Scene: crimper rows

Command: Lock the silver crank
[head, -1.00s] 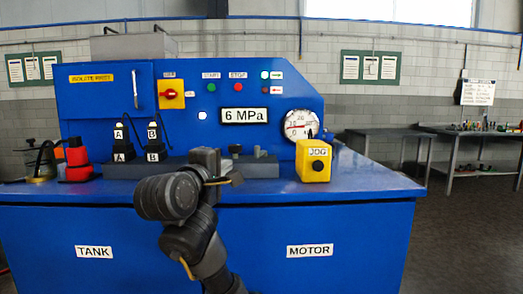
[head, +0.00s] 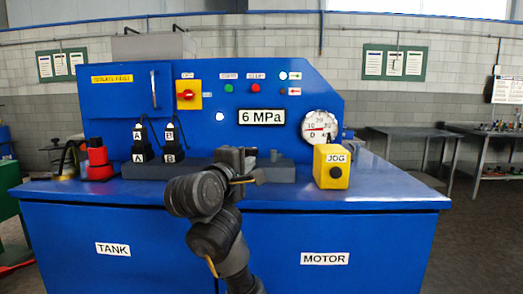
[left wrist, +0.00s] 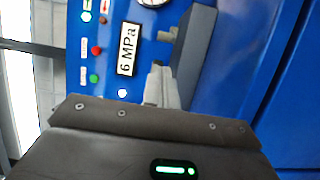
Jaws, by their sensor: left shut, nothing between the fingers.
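A silver vertical handle (head: 153,89) stands on the blue panel below the yellow label in the head view. It is the only crank-like silver part I make out, and I cannot tell whether it is locked. My left gripper (head: 257,177) is at the end of the dark arm, low in front of the grey fixture (head: 283,170) on the bench. It is shut and empty, well right of and below the handle. In the left wrist view, the sideways 6 MPa display (left wrist: 128,48) shows above my dark wrist housing. My right gripper is out of view.
A yellow JOG box (head: 331,167) stands right of the fixture. Black valves labelled A and B (head: 168,146) and a red device (head: 98,160) stand left on the blue bench (head: 395,190). A red-yellow switch (head: 187,94) and a gauge (head: 319,127) are on the panel.

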